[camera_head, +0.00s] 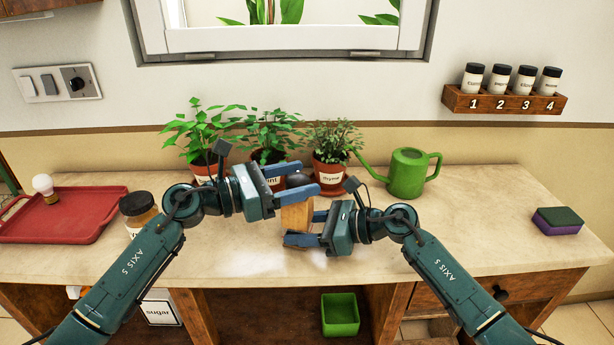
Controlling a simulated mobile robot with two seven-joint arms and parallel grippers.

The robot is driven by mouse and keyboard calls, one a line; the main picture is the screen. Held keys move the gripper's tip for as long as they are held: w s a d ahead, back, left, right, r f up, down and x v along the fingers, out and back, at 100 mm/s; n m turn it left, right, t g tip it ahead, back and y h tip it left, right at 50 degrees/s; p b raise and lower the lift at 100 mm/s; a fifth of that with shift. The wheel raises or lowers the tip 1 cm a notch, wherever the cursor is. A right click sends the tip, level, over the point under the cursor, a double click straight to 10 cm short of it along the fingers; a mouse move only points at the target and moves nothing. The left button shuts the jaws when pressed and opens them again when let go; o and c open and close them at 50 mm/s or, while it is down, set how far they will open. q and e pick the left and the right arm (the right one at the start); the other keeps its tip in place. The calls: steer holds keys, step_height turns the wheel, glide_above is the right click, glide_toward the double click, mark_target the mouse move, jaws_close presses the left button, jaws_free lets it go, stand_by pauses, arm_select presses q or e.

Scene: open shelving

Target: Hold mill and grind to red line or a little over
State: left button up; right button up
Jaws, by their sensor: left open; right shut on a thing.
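The mill (295,216) stands in the middle of the counter, with a light wooden body and a dark top (298,180). My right gripper (301,229) is shut on the lower wooden body from the right. My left gripper (308,178) is open, with its blue fingers on either side of the dark top. I cannot tell whether they touch it. The fingers hide parts of the mill. No red line can be made out, and I cannot see any ground contents.
Potted herbs, including a thyme pot (330,174), stand close behind the grippers. A green watering can (408,174) is at the back right. A dark-lidded jar (139,211) is beside my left arm. A red tray (60,222) lies left, a sponge (557,221) right.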

arm_select(q)
steer(key=shift+x, duration=1.2)
steer(key=shift+c, duration=0.5)
steer(key=c, duration=0.9)
steer(key=shift+f+m+g, duration=0.1)
steer(key=shift+m+g, duration=0.2)
steer(key=shift+g, duration=0.1)
steer(key=shift+g, duration=0.5)
steer(key=m+g, duration=0.1)
steer(key=g, duration=0.1)
steer(key=m+g, duration=0.2)
steer(key=m+g+h, duration=0.1)
steer(key=g, duration=0.1)
steer(key=shift+s, duration=0.35)
steer(key=shift+s+m+g+y, duration=0.1)
steer(key=shift+m+g+y, duration=0.2)
steer(key=shift+m+g, duration=0.85)
steer(key=shift+s+m+g+y, duration=0.15)
steer(key=shift+m+g+y, duration=0.15)
steer(key=shift+m+g, duration=0.85)
